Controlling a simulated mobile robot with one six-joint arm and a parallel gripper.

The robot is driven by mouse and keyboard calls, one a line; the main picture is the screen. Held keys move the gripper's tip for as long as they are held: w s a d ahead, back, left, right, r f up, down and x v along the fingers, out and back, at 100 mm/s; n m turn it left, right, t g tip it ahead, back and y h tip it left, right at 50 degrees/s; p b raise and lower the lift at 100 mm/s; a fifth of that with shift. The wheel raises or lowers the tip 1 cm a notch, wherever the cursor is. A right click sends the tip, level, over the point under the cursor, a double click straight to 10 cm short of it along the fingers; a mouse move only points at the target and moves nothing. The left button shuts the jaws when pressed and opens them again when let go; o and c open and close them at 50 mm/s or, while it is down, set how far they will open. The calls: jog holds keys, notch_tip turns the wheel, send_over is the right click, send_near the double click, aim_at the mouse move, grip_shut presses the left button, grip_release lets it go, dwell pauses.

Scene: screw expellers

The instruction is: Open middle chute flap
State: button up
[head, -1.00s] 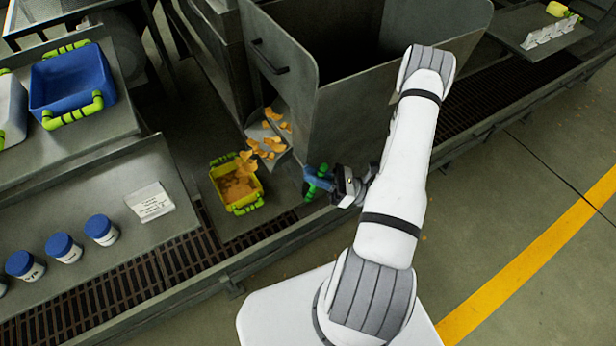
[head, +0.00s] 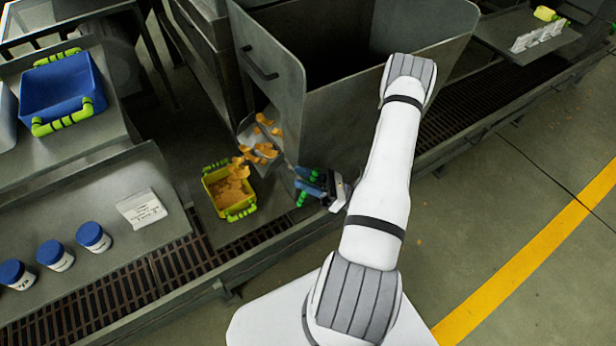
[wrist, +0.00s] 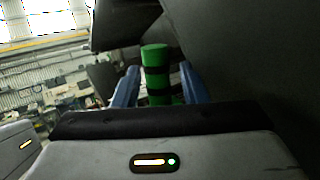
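The middle chute's spout (head: 250,133) shows at the foot of the grey hopper, with orange chips (head: 262,150) on it and falling from it. The flap itself is hard to make out. A green handle with black bands (head: 301,198) is at the hopper's lower front edge. In the wrist view, the green handle (wrist: 155,58) stands upright between the two blue fingers.
A yellow tub with green handles (head: 239,211) holds orange chips below the spout. The grey hopper (head: 340,110) stands behind my gripper. A blue bin (head: 60,95) and several blue-lidded jars (head: 93,236) stand at left. The floor at right is clear.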

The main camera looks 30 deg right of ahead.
jog(key=shift+d+f, duration=0.1)
jog(key=shift+s+d+f, duration=0.15)
jog(key=shift+d, duration=0.05)
jog(key=v, duration=0.7)
dwell(0.4)
